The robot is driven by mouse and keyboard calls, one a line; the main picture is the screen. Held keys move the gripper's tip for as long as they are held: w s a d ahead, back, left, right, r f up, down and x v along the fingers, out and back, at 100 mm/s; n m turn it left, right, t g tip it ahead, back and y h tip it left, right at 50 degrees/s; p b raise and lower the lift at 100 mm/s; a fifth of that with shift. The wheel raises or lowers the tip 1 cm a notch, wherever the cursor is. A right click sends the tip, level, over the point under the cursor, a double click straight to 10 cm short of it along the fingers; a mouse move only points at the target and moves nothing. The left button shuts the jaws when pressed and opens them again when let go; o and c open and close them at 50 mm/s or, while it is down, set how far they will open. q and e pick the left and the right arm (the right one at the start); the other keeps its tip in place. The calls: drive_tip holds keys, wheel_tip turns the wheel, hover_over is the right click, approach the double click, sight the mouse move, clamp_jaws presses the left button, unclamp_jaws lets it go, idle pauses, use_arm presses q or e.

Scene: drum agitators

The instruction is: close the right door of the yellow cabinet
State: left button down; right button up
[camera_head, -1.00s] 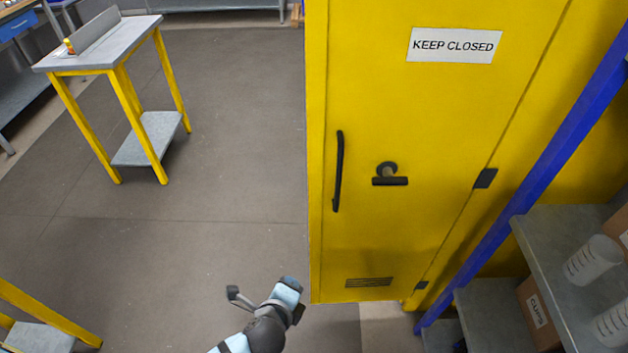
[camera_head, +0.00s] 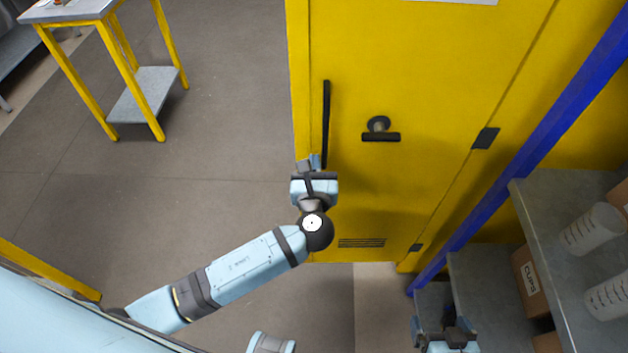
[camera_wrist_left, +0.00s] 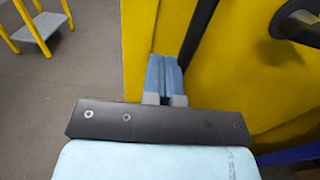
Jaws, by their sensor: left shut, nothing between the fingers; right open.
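The yellow cabinet door (camera_head: 430,70) fills the centre right of the head view, with a long black bar handle (camera_head: 326,125) near its left edge and a black latch (camera_head: 380,130). I cannot tell how far the door stands from its frame. My left gripper (camera_head: 314,162) is shut and empty, by the lower end of the handle. In the left wrist view its fingers (camera_wrist_left: 164,72) lie in front of the yellow face, just left of the handle (camera_wrist_left: 199,32); contact is unclear. My right gripper (camera_head: 444,328) is open, low in the head view, away from the door.
A blue post (camera_head: 520,175) and grey shelves (camera_head: 535,230) with clear cups (camera_head: 590,230) and a box (camera_head: 530,272) stand right of the cabinet. A yellow-legged table (camera_head: 75,12) stands at upper left. The floor (camera_head: 225,120) between is clear.

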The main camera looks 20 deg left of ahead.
sight(314, 142)
use_arm(q)
drive_tip(key=shift+x, duration=2.15)
